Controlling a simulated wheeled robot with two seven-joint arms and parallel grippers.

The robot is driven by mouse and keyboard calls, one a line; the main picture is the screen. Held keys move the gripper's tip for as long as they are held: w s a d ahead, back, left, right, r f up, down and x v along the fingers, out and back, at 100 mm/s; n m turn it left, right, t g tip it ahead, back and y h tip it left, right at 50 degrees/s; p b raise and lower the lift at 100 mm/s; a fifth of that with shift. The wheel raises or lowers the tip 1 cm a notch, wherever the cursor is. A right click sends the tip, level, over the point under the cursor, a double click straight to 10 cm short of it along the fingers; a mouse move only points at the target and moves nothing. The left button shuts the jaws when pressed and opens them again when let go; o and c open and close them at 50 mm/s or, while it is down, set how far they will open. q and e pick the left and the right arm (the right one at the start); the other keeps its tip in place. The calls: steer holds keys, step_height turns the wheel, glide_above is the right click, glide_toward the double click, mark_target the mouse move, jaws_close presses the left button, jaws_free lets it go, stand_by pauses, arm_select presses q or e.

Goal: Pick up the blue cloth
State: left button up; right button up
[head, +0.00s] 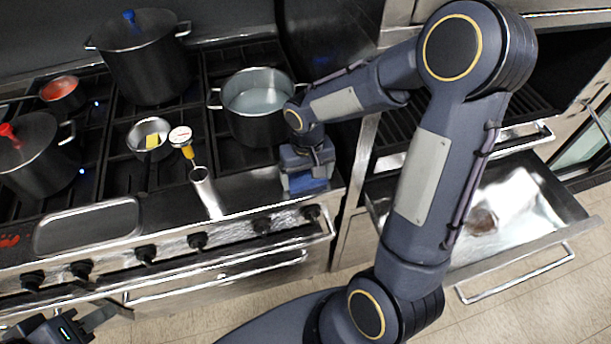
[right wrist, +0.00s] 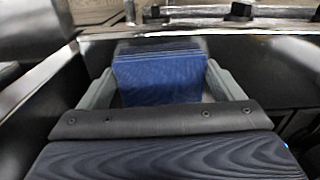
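The blue cloth (head: 308,185) lies on the steel front ledge of the stove, at its right end. In the right wrist view the cloth (right wrist: 160,76) shows as a folded, ribbed blue block between my fingers. My right gripper (head: 305,178) points down over it. Its fingers (right wrist: 165,88) are wide apart, one on each side of the cloth. I cannot make out whether they touch its edges. My left gripper (head: 104,316) is at the lower left of the head view, in front of the stove and partly cut off, away from the cloth.
Pots stand on the stove, one steel pot (head: 259,101) close behind my right gripper. A small bowl (head: 150,135) and a yellow-handled tool (head: 186,148) are left of it. An open drawer (head: 510,215) juts out at the right.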

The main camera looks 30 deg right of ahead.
mark_target(307, 178)
steer(key=c, duration=0.4)
steer(key=shift+r, duration=0.15)
steer(key=shift+c, duration=0.2)
step_height(307, 178, up, 10)
steer(key=shift+b, duration=0.35)
